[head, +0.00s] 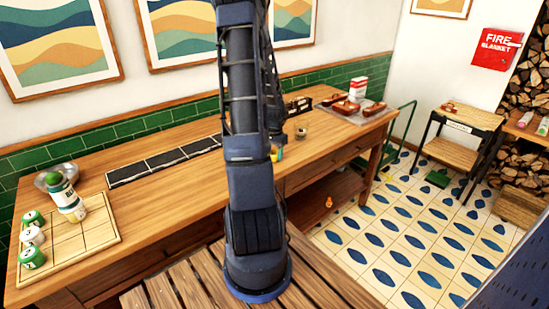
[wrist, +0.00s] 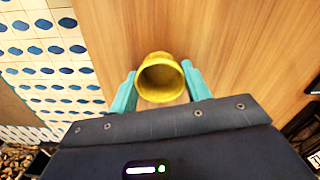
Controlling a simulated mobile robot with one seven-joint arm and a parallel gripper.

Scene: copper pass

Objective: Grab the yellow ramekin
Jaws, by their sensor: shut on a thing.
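The yellow ramekin (wrist: 162,80) is between the two teal fingers of my gripper (wrist: 159,72) in the wrist view. One finger is on each side, and the ramekin's open mouth faces the camera. My gripper is shut on it. My arm hides most of the gripper there. I cannot tell whether the ramekin touches the counter.
A tray (head: 378,117) with brown dishes is at the counter's far right. A dark slatted strip (head: 165,161) lies along the back. A wooden board (head: 95,235) with cans and a bottle (head: 68,203) is at left.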

